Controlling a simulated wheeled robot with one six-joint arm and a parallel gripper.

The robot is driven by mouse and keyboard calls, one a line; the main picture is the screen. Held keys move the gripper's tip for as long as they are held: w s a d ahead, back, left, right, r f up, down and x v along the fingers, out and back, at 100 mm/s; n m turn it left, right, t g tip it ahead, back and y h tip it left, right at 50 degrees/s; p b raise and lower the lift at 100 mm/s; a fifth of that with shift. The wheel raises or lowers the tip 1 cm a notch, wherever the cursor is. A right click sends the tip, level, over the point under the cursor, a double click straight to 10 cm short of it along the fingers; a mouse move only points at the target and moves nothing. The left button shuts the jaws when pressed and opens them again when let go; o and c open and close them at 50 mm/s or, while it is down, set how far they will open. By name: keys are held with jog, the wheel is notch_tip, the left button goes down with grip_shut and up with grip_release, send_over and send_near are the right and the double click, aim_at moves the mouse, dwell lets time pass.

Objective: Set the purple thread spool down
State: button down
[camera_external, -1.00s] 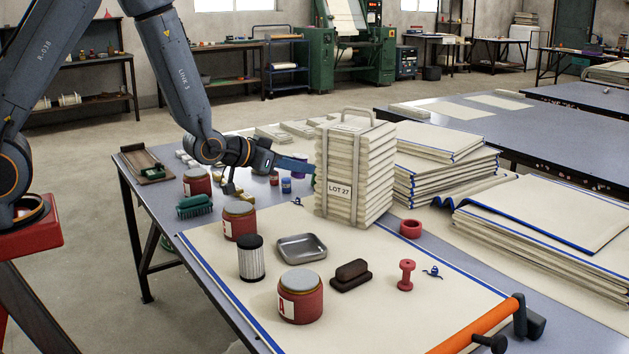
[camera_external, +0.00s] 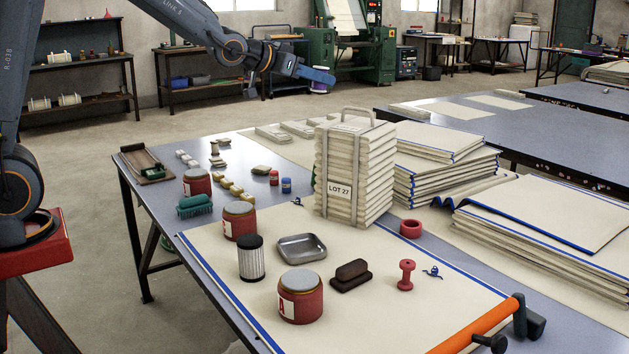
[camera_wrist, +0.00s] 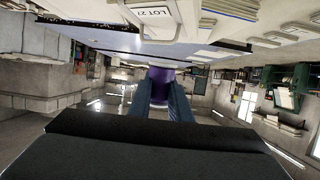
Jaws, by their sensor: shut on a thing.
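The purple thread spool (camera_wrist: 160,78) sits between the two blue fingers of my gripper (camera_wrist: 163,98) in the wrist view. My gripper is shut on it. In the external view my gripper (camera_external: 322,78) is raised well above the far part of the worktable (camera_external: 236,148). The spool (camera_external: 319,88) shows there only in part, with a pale end below the fingers. It touches nothing but the fingers.
The tied cloth stack marked LOT 27 (camera_external: 350,178) stands tall below and right of my gripper. Red (camera_external: 274,177) and blue (camera_external: 286,185) spools stand left of it.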

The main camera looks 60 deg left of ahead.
jog(key=w+a+r+m+g+h+b, duration=0.1)
jog(key=w+a+r+m+h+b, duration=0.2)
jog(key=w+a+r+b, duration=0.35)
jog(key=w+a+r+m+h+b, duration=0.35)
jog(key=w+a+b, duration=0.35)
jog(key=w+b, duration=0.4)
jog(key=s+a+f+h+b, duration=0.1)
jog(key=s+a+f+b, duration=0.1)
jog(key=a+f+b, duration=0.55)
jog(key=s+a+f+h+b, duration=0.1)
jog(key=s+a+f+b, duration=0.2)
jog(key=a+f+b, duration=0.45)
jog(key=shift+m, duration=0.25)
jog(key=f+b, duration=0.1)
jog(key=f, duration=0.8)
jog(key=f+b, duration=0.1)
jog(key=f, duration=0.8)
jog(key=f+b, duration=0.2)
jog(key=f, duration=0.7)
jog(key=shift+w+a+f, duration=0.1)
jog(key=shift+w+f, duration=0.05)
jog(key=shift+w, duration=0.1)
jog(key=shift+s+f+p, duration=0.1)
jog(key=shift+f+p, duration=0.2)
jog(key=shift+p, duration=0.4)
